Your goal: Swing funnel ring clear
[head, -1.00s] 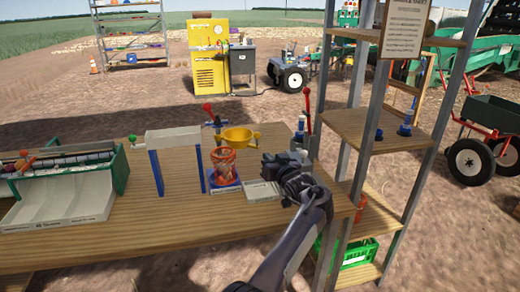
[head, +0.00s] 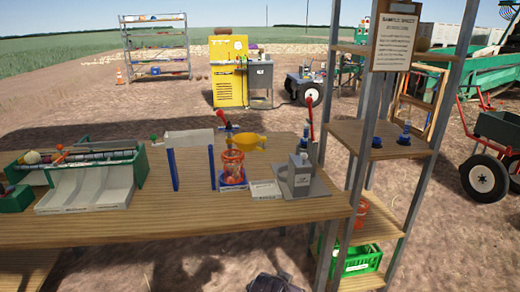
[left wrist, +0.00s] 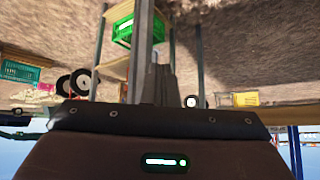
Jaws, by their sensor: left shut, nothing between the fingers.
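The yellow funnel (head: 249,142) stands at the table's far side in the head view, by the upper part of the orange-filled container (head: 232,170). It looks slightly right of the container's centre; its ring is too small to make out. The container stands on a blue base (head: 233,185). My left gripper (left wrist: 150,35) is shut and empty in the left wrist view, its fingers pointing up the picture. That view does not show the funnel. A dark part of my arm shows at the head view's bottom edge, apart from the funnel. My right gripper is not in view.
A shelf rack (head: 365,150) rises at the table's right end. The front of the wooden table (head: 200,218) is clear.

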